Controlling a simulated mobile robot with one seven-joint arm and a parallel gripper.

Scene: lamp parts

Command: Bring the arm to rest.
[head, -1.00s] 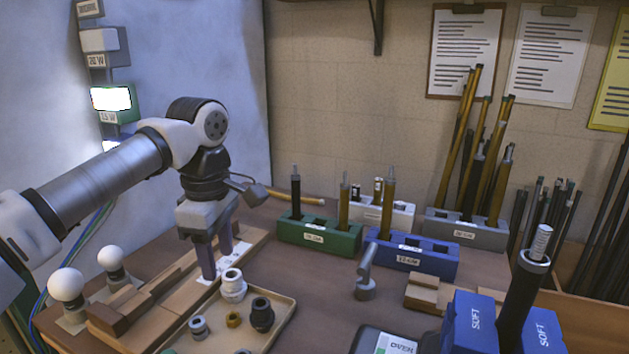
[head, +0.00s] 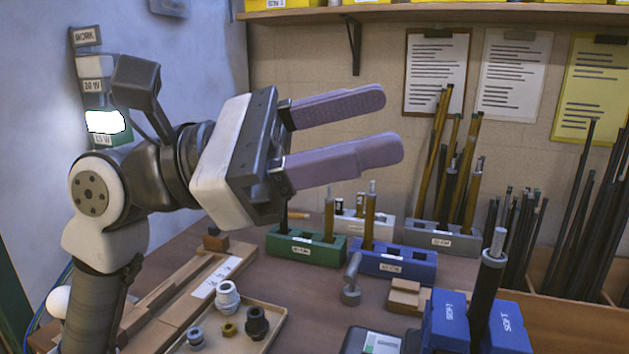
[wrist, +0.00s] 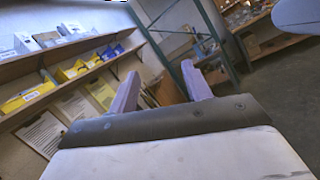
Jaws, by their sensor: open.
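My gripper (head: 395,122) is raised well above the table in the head view, with its two purple fingers spread apart and pointing right. Nothing is between them. The wrist view also shows my gripper (wrist: 162,88) from behind, with both fingers apart and shelves beyond. My arm rises at the left of the head view and bends at a white and black joint. The gripper touches nothing that I can see.
Below lie a tray (head: 282,317) with small sockets, a green block (head: 285,247), a blue block (head: 422,267) and a small metal stand (head: 350,291). A black post (head: 485,300) stands between blue blocks at right. Papers hang on the wall; a shelf (head: 470,15) runs above.

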